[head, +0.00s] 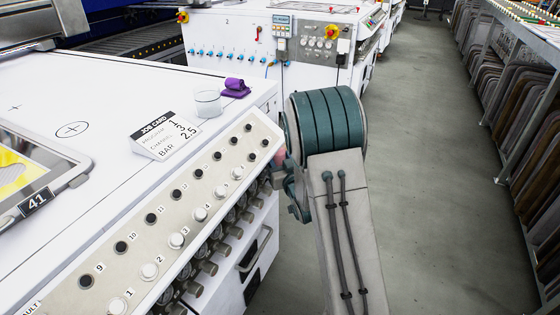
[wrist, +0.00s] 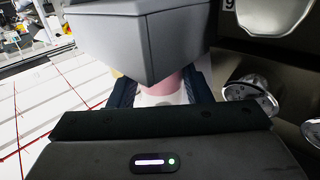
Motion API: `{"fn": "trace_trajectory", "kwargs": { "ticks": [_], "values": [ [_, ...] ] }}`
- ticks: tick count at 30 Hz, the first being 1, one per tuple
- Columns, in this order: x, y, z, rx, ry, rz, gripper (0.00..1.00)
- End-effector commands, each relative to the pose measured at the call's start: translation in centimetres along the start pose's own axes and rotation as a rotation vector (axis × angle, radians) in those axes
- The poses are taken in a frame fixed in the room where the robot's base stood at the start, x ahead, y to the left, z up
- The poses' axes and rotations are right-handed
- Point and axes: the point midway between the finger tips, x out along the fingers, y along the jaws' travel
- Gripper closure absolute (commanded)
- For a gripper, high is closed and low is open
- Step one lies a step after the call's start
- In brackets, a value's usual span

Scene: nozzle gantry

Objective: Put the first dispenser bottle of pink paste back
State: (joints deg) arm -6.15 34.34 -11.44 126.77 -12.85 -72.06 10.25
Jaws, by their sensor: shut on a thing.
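The bottle of pink paste (wrist: 172,88) shows in the wrist view between the two dark fingers of my gripper (wrist: 162,92). Its pink body shows above a pale white lower part. The grey block of my wrist hides much of it. My gripper is shut on the bottle. In the head view a small patch of pink (head: 280,156) shows left of my green-banded arm joint, near the right end of the sloped panel. My arm hides most of the gripper and bottle there.
The sloped panel (head: 205,196) carries numbered knobs, with several valves below it. On the white machine top stand a job card (head: 165,135), a clear beaker (head: 208,103) and a purple cloth (head: 236,88). The aisle floor (head: 440,180) is clear.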

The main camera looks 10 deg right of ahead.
Motion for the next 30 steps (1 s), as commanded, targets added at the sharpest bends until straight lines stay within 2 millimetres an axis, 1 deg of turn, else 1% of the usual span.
{"fn": "trace_trajectory", "kwargs": {
  "ticks": [7,12,13,14,23,27,30],
  "values": [
    [0.0,0.0,-0.2,0.001,0.005,0.0,0.65],
    [0.0,0.0,0.3,0.002,0.006,0.0,0.65],
    [0.0,0.0,0.3,0.002,0.004,0.0,0.53],
    [0.0,0.0,0.2,0.002,0.004,0.0,0.46],
    [0.0,0.0,0.1,0.002,0.004,0.0,0.46],
    [-0.1,0.0,-0.4,0.002,0.004,0.0,0.46],
    [-1.7,0.1,-0.2,0.003,0.002,0.003,0.46]
  ]
}}
